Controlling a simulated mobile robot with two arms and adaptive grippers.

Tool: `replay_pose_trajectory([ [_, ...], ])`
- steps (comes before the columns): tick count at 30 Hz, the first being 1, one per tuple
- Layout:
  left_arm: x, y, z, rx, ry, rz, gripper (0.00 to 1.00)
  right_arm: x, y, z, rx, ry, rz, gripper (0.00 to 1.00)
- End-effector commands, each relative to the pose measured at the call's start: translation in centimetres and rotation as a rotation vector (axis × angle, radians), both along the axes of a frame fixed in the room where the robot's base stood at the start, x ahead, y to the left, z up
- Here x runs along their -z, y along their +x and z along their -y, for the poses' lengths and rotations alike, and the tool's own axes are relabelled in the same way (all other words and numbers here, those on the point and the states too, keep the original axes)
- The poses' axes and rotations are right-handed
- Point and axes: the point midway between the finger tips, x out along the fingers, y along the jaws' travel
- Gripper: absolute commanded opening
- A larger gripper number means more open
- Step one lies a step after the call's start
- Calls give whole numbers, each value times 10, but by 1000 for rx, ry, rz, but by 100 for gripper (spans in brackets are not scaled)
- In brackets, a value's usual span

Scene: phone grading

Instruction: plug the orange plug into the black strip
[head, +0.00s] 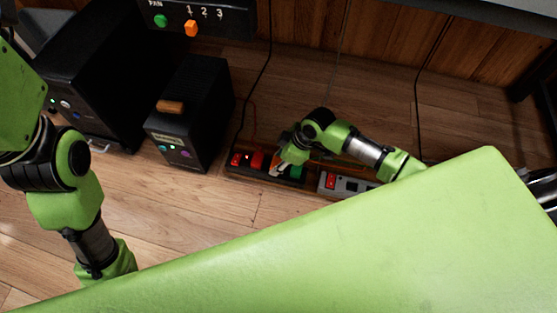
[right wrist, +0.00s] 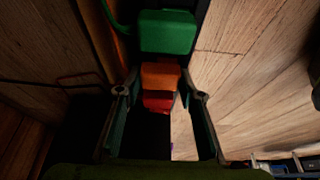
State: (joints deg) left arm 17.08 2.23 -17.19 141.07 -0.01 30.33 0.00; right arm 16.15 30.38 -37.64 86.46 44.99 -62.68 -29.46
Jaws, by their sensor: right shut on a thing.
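The black strip (head: 231,168) lies on the floor near the back wall. A red plug (head: 257,160) and a green plug (head: 297,172) sit on it; in the right wrist view the green plug (right wrist: 167,32) is at the top and the red plug (right wrist: 158,102) lower. The orange plug (right wrist: 160,75) is between them, in line with the strip. My right gripper (right wrist: 159,84) is shut on the orange plug, a fingertip on each side; in the head view it reaches down over the strip. I cannot tell whether the plug is fully seated. My left gripper is out of sight.
A grey strip with a red switch (head: 331,181) lies just right of the black strip. A small black box (head: 200,105) and a larger black case (head: 100,75) stand to the left. Cables run up the wooden wall. The floor in front of the strips is clear.

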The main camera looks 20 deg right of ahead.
Motion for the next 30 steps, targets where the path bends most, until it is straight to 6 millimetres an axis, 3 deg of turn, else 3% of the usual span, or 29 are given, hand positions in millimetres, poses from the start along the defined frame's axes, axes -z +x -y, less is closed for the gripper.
replay_pose_trajectory([
  [1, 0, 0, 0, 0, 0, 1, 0, 2, -2, 1, -1, -3, -5, 43],
  [3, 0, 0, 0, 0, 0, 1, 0, 2, -2, 1, -1, -2, -5, 55],
  [17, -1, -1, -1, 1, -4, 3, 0, -8, -3, 4, 0, 0, -1, 55],
  [30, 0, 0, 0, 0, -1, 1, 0, -85, -21, 31, -1, -3, 0, 55],
])
